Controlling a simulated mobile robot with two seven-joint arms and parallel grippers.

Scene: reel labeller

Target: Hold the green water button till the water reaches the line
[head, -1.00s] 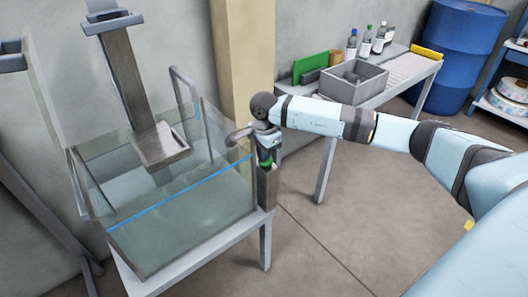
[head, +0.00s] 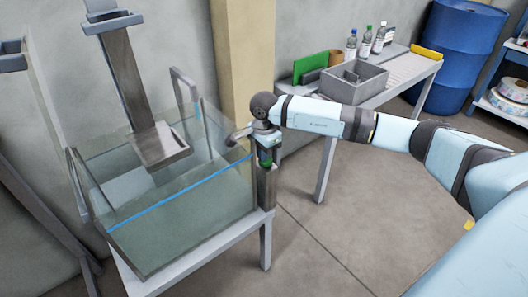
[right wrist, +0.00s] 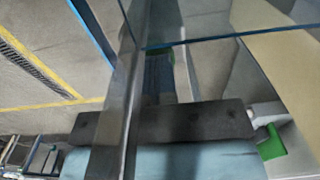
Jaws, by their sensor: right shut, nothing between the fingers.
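A glass tank (head: 235,203) with a blue level line (head: 180,192) stands at the left in the head view. Greenish water (head: 190,230) fills its lower part. Its surface looks close to the line, but I cannot tell exactly how close. My right gripper (head: 266,152) points down, shut and empty, over the post (head: 267,190) at the tank's right corner. The green button (head: 265,163) shows directly under the fingertips and is partly hidden; they seem to touch it. In the right wrist view the blue line (right wrist: 95,32) crosses the glass. My left gripper is out of view.
A metal chute (head: 128,80) comes down into the tank. A tap (head: 238,136) reaches over the tank's rim beside my gripper. Behind, a table holds a grey box (head: 353,82) and bottles (head: 365,42). A blue barrel (head: 458,50) stands at the back right.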

